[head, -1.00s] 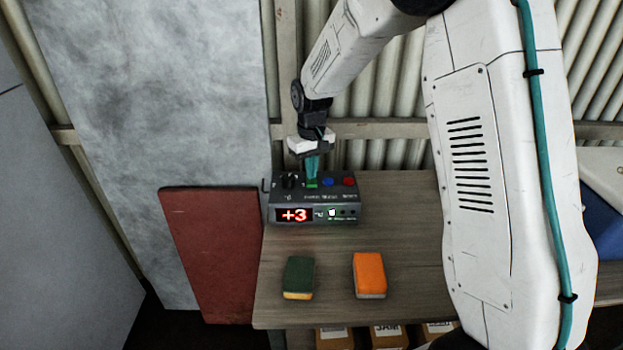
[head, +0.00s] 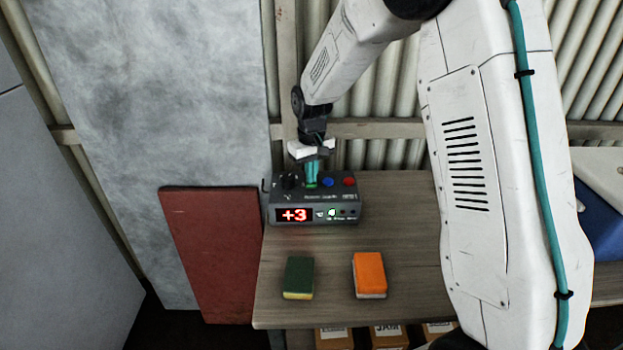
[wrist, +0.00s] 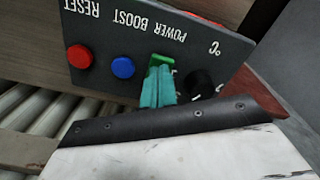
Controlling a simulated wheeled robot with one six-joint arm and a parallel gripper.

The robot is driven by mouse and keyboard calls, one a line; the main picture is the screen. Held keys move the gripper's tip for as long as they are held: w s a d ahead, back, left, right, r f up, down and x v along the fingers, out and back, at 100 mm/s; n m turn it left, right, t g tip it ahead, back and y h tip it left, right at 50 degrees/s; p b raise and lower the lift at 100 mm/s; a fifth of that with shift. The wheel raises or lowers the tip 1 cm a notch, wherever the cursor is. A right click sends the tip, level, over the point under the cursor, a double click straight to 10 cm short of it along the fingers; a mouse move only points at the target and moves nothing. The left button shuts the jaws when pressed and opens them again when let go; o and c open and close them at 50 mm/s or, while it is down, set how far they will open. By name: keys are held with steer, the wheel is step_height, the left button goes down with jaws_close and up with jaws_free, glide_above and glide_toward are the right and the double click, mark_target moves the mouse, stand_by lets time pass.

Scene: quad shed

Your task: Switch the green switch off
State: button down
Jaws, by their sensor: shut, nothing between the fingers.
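A dark grey control box (head: 335,198) stands at the back left of the wooden table. Its red display reads +3, and a small indicator (head: 332,212) beside the display is lit. The green switch (wrist: 160,60) sits on the box top at the word POWER, between a black knob (wrist: 201,82) and a blue button (wrist: 123,67). My gripper (head: 311,184) points down at the green switch, its teal fingers shut with nothing between them. In the wrist view the fingertips (wrist: 158,72) are at the switch and partly cover it; whether they touch it I cannot tell.
A red button (wrist: 79,56) marked RESET lies beyond the blue BOOST button. A green sponge (head: 299,276) and an orange sponge (head: 369,274) lie in front of the box. A red board (head: 212,250) leans left of the table. Corrugated wall stands behind.

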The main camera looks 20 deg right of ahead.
steer(key=shift+f, duration=0.25)
steer(key=shift+r, duration=3.55)
steer(key=s+d+r, duration=0.1)
steer(key=s+r, duration=0.3)
steer(key=s, duration=0.8)
steer(key=s+d+r+m+t, duration=0.1)
steer(key=s+r, duration=0.3)
steer(key=s, duration=0.9)
steer(key=s+d+r+m, duration=0.1)
steer(key=s+r, duration=0.2)
steer(key=s, duration=1)
steer(key=shift+r, duration=0.4)
